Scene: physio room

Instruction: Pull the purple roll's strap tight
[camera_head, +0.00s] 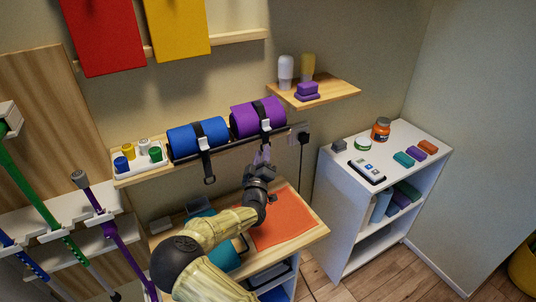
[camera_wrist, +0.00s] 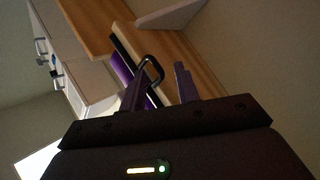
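The purple roll (camera_head: 257,117) lies on the wall shelf, with a black strap around it and a pale buckle (camera_head: 266,125) on its front. My gripper (camera_head: 262,154) is just below and in front of this buckle. In the wrist view my gripper (camera_wrist: 160,78) has its two fingers apart. A black loop (camera_wrist: 154,72), which looks like the strap's pull end, shows between them, close to the left finger. I cannot tell whether it touches that finger. Part of the purple roll (camera_wrist: 121,67) shows behind the loop. The strap's lower part is mostly hidden in the head view.
A blue roll (camera_head: 197,138) with its own strap and hanging loop (camera_head: 210,180) lies to the left. A small shelf (camera_head: 335,91) is above right. Below are a wooden table with an orange mat (camera_head: 285,222) and a white cabinet (camera_head: 338,192). Crutches stand at left.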

